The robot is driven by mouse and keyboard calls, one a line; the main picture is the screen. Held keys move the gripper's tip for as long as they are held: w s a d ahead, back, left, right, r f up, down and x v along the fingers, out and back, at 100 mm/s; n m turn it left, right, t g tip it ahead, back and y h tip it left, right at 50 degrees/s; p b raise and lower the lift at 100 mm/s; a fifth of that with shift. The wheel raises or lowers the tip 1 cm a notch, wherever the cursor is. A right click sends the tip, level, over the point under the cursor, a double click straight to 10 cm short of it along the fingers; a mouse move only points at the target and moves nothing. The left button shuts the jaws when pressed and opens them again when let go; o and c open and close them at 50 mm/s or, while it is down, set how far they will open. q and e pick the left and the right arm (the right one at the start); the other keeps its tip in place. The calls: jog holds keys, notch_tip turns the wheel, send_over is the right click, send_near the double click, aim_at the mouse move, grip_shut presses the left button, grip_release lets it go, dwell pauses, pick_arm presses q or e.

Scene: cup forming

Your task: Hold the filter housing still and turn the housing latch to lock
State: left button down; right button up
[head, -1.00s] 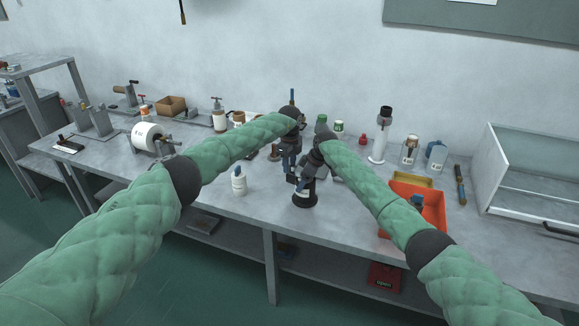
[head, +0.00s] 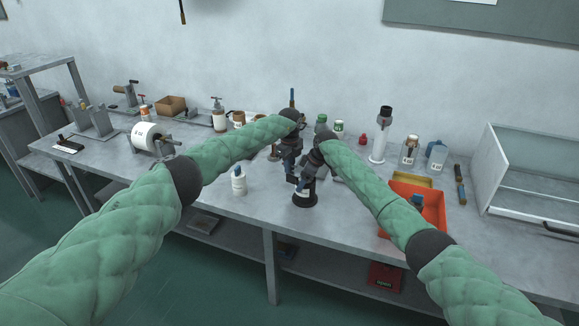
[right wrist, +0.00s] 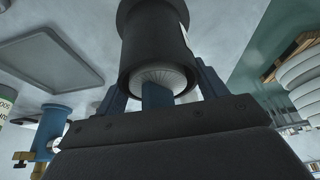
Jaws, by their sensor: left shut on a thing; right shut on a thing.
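The filter housing (head: 304,199) stands upright on the bench, a dark cylinder with a wide dark base and a pale band. In the right wrist view, its dark body (right wrist: 156,38) is seen close up, with a white pleated part inside the open end. My right gripper (right wrist: 160,88) is shut on the housing, with blue fingers on either side of it. A blue piece (right wrist: 157,96) shows at the opening; I cannot tell if it is the latch. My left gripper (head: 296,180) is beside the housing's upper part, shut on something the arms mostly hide.
A white bottle (head: 239,181) stands to the left of the housing. An orange bin (head: 433,209) sits to the right, near the front edge. Several bottles and tools line the back of the bench.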

pick_arm(q)
jog(key=shift+m, duration=0.3)
jog(key=c, duration=1.5)
grip_release()
jog(key=shift+r, duration=0.1)
notch_tip(320, 180, up, 12)
jog(key=shift+f, duration=0.1)
